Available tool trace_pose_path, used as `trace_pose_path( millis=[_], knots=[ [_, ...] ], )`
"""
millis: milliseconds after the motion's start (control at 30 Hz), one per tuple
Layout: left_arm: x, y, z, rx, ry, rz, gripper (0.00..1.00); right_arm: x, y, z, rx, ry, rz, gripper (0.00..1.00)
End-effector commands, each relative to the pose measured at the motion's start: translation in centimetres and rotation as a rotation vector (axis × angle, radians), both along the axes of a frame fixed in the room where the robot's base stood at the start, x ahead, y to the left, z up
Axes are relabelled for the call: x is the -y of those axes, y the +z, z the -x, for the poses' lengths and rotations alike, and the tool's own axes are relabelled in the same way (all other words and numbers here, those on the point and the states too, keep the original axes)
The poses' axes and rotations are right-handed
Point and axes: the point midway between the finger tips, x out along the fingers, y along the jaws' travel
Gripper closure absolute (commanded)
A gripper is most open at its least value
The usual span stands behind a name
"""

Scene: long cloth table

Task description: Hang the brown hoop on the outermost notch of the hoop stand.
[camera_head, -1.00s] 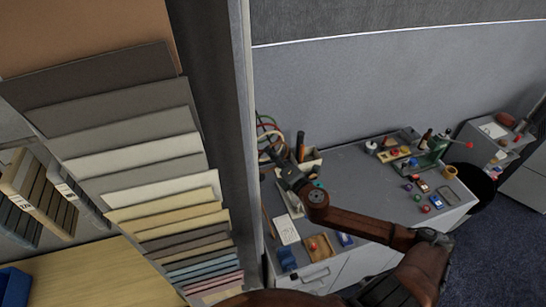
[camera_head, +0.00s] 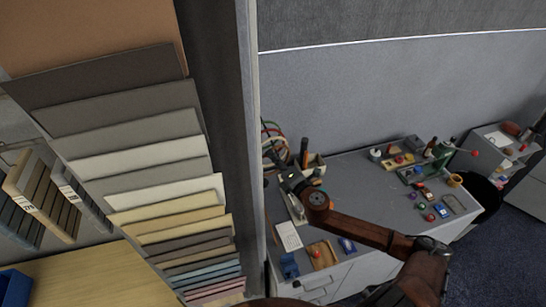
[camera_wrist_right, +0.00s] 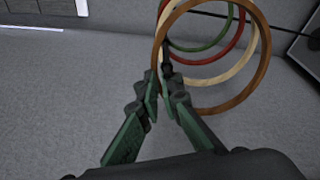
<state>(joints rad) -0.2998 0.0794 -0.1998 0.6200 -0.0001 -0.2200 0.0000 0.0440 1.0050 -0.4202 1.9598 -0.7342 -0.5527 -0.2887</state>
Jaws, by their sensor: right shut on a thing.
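The brown hoop (camera_wrist_right: 225,109) is the nearest ring in the right wrist view. My right gripper (camera_wrist_right: 162,80) is shut on its left edge and holds it upright. Behind it are a cream hoop, a red hoop (camera_wrist_right: 241,30) and a green hoop (camera_wrist_right: 227,33), lined up one behind another. A dark thin rod (camera_wrist_right: 285,29) of the hoop stand runs near their tops. I cannot tell whether the brown hoop rests in a notch. In the head view my right gripper (camera_head: 284,175) is beside the hoops, at the table's left end. My left gripper is out of view.
The grey table (camera_head: 350,185) holds small toys, a wooden tray (camera_head: 322,254), a white sheet (camera_head: 289,236) and a green machine with a red knob. A partition with colour sample boards (camera_head: 140,160) stands close on the left. A grey wall stands behind.

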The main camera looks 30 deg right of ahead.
Motion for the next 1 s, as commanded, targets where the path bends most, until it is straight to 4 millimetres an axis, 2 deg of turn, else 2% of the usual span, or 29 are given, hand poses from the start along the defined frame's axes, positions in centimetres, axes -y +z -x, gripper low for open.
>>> trace_pose_path(
  millis=[167, 200, 500, 833, 1000],
  knots=[
    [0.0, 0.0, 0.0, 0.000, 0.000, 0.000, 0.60, 0.4, -0.4, 0.0, -0.007, -0.009, -0.001, 1.00],
    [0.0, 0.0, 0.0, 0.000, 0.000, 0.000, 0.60, 0.4, -0.4, 0.0, -0.007, -0.009, -0.001, 0.94],
    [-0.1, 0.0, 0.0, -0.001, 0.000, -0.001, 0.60, 0.4, -0.4, 0.0, -0.007, -0.008, -0.001, 0.74],
    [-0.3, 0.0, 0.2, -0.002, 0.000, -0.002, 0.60, 0.1, -0.3, 0.3, -0.005, -0.002, -0.001, 0.74],
    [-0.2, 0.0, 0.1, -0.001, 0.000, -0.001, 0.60, 0.2, -0.3, 2.3, -0.006, -0.003, -0.002, 0.74]
  ],
)
